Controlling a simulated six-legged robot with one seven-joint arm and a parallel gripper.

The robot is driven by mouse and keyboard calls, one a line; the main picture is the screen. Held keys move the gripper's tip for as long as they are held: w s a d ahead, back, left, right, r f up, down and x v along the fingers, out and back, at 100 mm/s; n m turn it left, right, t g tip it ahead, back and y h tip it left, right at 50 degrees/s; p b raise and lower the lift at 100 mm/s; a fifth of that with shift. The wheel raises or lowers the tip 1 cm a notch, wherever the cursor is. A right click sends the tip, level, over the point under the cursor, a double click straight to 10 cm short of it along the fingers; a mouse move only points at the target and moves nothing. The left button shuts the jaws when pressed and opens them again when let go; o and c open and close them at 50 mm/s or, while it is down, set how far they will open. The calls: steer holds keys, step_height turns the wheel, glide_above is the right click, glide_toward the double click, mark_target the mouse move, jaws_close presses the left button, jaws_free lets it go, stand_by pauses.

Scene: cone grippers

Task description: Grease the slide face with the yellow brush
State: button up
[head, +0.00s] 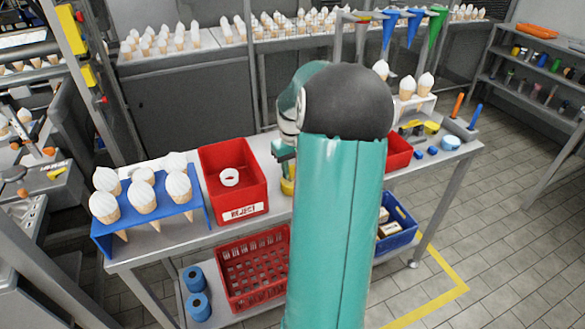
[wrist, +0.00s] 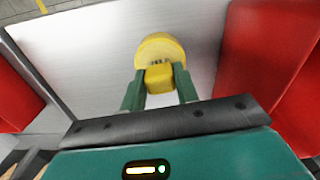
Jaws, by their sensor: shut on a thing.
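My gripper (wrist: 160,88) is shut on a yellow block-shaped piece (wrist: 159,77), which looks like the yellow brush's handle. A round yellow part (wrist: 160,49) shows just beyond it, over or on the metal bench top; I cannot tell whether it is the brush's head or a separate pot. In the head view my gripper (head: 284,160) is partly hidden behind my teal arm, with a yellow thing (head: 288,187) below it, near the red bin's right side. I cannot make out the slide face for sure; small yellow and dark parts (head: 418,128) lie on the bench at right.
A red reject bin (head: 240,209) holding a white ring stands left of my gripper. Another red bin (head: 398,152) is to the right. A blue rack (head: 155,226) of cones stands at the bench's left end. Bare metal (wrist: 90,50) lies left of the yellow thing.

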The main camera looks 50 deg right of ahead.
mark_target(293, 167)
steer(key=shift+r, duration=3.45)
